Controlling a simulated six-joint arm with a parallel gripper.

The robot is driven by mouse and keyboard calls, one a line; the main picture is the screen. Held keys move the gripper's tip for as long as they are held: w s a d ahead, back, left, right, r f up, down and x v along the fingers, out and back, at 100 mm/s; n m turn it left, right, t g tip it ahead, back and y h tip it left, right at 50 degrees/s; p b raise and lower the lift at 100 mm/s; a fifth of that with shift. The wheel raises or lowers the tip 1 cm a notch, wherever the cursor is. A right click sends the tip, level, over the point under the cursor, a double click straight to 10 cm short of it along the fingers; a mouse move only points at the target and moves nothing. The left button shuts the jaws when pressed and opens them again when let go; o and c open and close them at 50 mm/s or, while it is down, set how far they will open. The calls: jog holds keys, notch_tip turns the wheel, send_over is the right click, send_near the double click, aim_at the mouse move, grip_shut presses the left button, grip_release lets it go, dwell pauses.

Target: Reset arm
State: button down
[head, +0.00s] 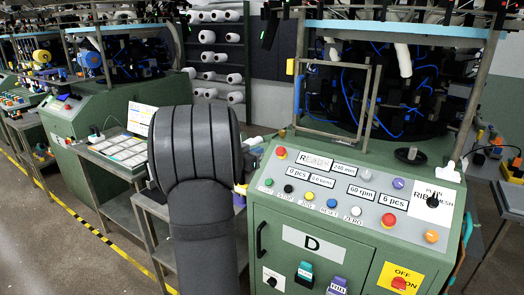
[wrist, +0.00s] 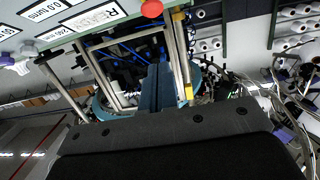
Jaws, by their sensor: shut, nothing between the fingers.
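My arm rises through the middle of the head view, left of the green knitting machine cabinet marked D (head: 355,235). My gripper is hidden behind the arm there. In the wrist view my gripper (wrist: 158,72) shows its two dark fingers shut together and empty, pointing toward the machine's metal frame. The machine's control panel (head: 335,200) has several coloured buttons, white labels and a black rotary knob (head: 433,201). The panel's edge also shows upside down at the upper left of the wrist view (wrist: 75,25).
A metal guard frame (head: 335,95) stands above the panel. A side table (head: 115,155) with white cards is left of my arm, and a second knitting machine (head: 95,110) stands behind it. Shelves of white yarn cones (head: 215,50) are at the back. The floor at left is clear.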

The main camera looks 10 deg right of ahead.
dwell(0.4)
jog(key=f+x, duration=0.1)
jog(key=x, duration=0.9)
jog(key=shift+s+a+r, duration=0.55)
jog(key=shift+s+a, duration=0.35)
jog(key=shift+s+a+r, duration=0.5)
jog(key=shift+s+a, duration=0.4)
